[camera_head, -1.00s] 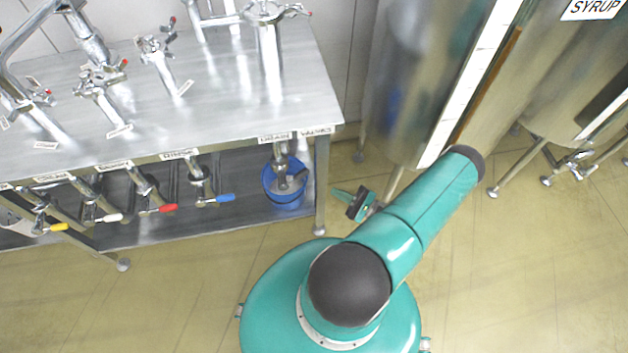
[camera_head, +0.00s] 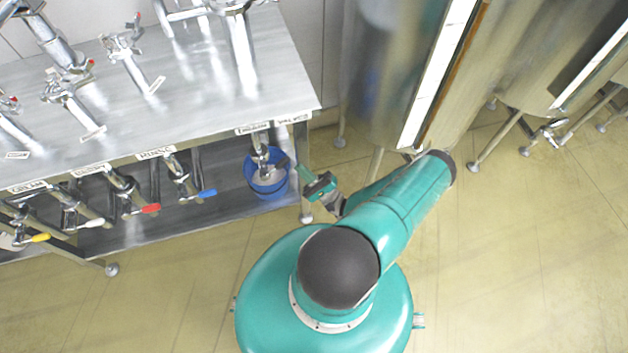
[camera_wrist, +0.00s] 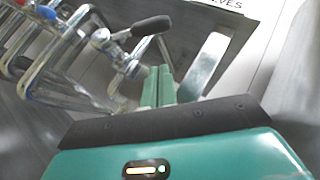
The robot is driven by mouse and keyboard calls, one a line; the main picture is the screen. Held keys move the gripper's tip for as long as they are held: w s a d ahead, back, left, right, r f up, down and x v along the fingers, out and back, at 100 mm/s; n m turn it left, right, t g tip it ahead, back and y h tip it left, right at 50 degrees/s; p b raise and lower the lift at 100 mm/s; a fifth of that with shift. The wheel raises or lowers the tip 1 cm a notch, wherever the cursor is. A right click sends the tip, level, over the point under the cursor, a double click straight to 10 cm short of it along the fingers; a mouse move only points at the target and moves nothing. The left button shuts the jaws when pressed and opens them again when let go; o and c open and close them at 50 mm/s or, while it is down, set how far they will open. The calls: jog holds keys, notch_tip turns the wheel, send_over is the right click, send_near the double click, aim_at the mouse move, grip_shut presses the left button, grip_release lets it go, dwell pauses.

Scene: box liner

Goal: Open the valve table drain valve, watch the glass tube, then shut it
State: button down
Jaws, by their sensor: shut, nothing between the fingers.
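The drain valve (camera_head: 260,152) hangs under the right end of the steel valve table (camera_head: 240,92), above a blue bucket. Its dark handle also shows in the wrist view (camera_wrist: 151,26), angled up and to the right. My gripper (camera_head: 303,172) is beside the table's right leg, just right of the valve. In the wrist view my green fingers (camera_wrist: 160,72) are together and empty, below the black handle and apart from it. I cannot make out a glass tube for certain.
A blue bucket (camera_head: 268,179) stands on the lower shelf. Valves with blue (camera_head: 206,194), red (camera_head: 149,209), white (camera_head: 90,223) and yellow (camera_head: 39,238) handles line the table's front. Steel tanks (camera_head: 398,75) stand at the right. The front floor is clear.

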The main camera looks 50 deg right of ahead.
aim_at(282, 162)
jog(key=shift+w+a+r, duration=0.35)
jog(key=shift+a+r, duration=0.3)
jog(key=shift+r, duration=0.25)
jog(key=shift+w+a+r, duration=0.35)
jog(key=shift+a+r, duration=0.3)
jog(key=shift+r, duration=0.2)
jog(key=shift+a+r+n+g+y, duration=0.1)
jog(key=shift+r+n+g+y, duration=0.4)
jog(key=shift+n, duration=0.3)
jog(key=r+n+g, duration=0.1)
jog(key=n+g, duration=0.1)
jog(key=w+a+r+n+g+y, duration=0.1)
jog(key=r+n+g, duration=0.1)
jog(key=a+r+n+g, duration=0.1)
jog(key=n+g, duration=0.1)
jog(key=shift+w+a+r+y, duration=0.2)
jog(key=shift+w+y, duration=0.15)
jog(key=shift+y, duration=0.05)
jog(key=shift+w+a+r, duration=0.3)
jog(key=shift+a, duration=0.1)
